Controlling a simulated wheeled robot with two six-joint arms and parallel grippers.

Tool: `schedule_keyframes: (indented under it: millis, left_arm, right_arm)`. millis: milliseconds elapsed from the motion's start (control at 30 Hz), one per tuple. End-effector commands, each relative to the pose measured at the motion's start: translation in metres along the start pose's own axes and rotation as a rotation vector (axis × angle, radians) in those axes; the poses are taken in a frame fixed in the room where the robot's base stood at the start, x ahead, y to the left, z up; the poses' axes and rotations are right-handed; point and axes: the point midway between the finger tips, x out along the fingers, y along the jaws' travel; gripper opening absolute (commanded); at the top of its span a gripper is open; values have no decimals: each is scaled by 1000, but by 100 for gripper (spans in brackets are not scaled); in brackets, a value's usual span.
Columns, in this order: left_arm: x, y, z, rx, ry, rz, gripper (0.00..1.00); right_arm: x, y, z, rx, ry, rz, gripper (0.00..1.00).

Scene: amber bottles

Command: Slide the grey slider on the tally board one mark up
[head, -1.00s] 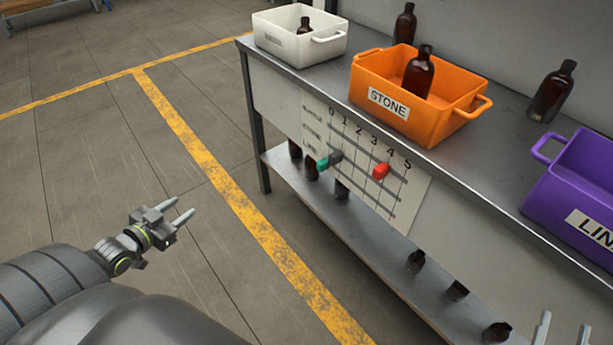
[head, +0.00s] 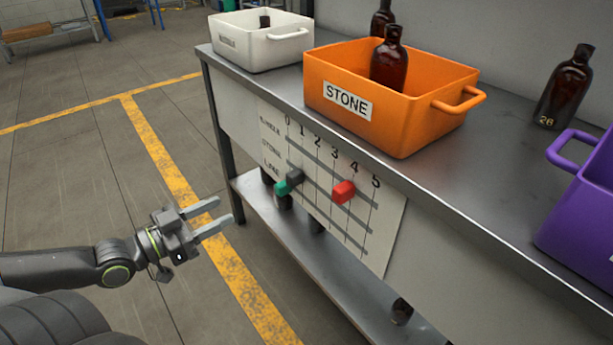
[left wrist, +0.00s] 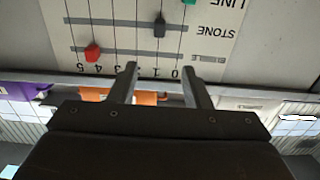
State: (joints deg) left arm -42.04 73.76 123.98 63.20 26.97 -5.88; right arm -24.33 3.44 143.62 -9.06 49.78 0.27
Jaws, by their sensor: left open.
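The white tally board (head: 345,232) hangs on the front of the bench, with columns 0 to 5 and three rows. The grey slider (head: 294,177) sits on the middle STONE row, near mark 1. It shows upside down in the left wrist view (left wrist: 160,27). The red slider (head: 344,191) is on the top row near 4. The green slider (head: 283,188) is on the bottom row near 0. My left gripper (head: 224,213) is open and empty, left of the board and apart from it. In the left wrist view its fingertips (left wrist: 158,67) frame the grey slider's column. My right gripper is out of view.
On the bench stand a white bin (head: 262,52), an orange STONE bin (head: 405,130), a purple bin (head: 575,225) and amber bottles (head: 565,88). Below is a metal shelf (head: 315,255) with more bottles. The bench leg (head: 222,150) stands near my left gripper.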

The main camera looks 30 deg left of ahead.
Motion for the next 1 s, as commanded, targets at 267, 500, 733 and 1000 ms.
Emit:
schedule_keyframes:
  millis: [267,500,733,1000]
  left_arm:
    - [14,0,1,-2,7,-1,44]
    - [42,0,0,-3,8,-2,44]
    - [68,0,-2,-4,9,-2,44]
    - [100,0,-3,-5,9,0,44]
  right_arm:
    - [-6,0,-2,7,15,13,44]
    - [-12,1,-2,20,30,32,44]
    - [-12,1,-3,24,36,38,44]
    - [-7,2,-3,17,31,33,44]
